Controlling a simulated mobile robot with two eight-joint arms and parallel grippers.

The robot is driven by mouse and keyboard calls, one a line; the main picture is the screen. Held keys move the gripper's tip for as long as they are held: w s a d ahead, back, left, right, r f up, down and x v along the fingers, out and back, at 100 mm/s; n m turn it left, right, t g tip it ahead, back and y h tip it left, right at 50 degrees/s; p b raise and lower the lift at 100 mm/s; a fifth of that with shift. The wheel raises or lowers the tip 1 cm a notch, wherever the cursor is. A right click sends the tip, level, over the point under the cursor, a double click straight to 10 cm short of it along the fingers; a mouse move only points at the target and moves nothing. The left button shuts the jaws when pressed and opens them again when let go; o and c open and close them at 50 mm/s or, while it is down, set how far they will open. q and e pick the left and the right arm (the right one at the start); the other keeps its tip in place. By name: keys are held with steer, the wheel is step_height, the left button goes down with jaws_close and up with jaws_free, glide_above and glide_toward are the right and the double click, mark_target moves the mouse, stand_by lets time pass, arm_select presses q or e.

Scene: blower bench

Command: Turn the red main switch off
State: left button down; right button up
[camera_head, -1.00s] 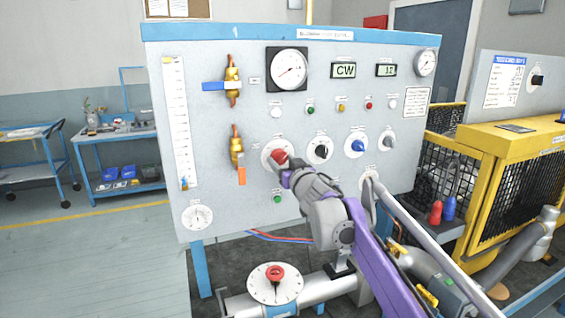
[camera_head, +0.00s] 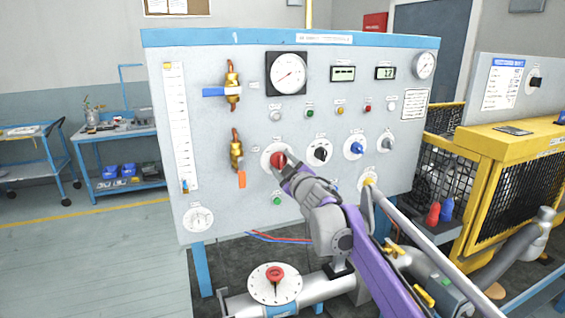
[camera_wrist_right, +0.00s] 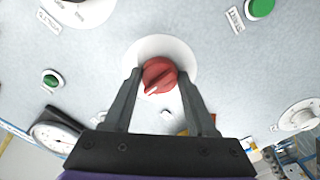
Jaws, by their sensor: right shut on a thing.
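The red main switch (camera_head: 277,160) is a red rotary knob on a round white plate, left of the middle of the grey panel. In the right wrist view the knob (camera_wrist_right: 158,75) sits between the two dark fingers, with its white mark toward the picture's lower left. My right gripper (camera_head: 287,163) reaches up to it from the lower right and is shut on it. The gripper (camera_wrist_right: 158,82) covers part of the knob in the head view. My left gripper is not in view.
The panel's black knob (camera_head: 320,152), blue knob (camera_head: 355,147) and grey knob (camera_head: 387,143) lie right of the switch. An orange-handled valve (camera_head: 237,155) is close on its left and a green button (camera_head: 277,200) below.

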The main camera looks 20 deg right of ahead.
steer(key=n+p, duration=0.1)
steer(key=n, duration=0.3)
steer(key=shift+r+n, duration=0.15)
steer(key=shift+n, duration=0.15)
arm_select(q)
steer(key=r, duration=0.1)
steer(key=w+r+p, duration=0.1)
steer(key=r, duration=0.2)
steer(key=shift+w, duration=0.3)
arm_select(e)
steer(key=n, duration=0.4)
arm_select(q)
steer(key=shift+p, duration=0.3)
arm_select(e)
steer(key=shift+n, duration=0.4)
steer(key=o, duration=1.4)
steer(key=shift+c, duration=0.2)
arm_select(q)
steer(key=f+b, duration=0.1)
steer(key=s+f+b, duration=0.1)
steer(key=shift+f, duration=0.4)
arm_select(e)
steer(key=s, duration=1.1)
steer(key=shift+a, duration=0.3)
steer(key=shift+w, duration=0.1)
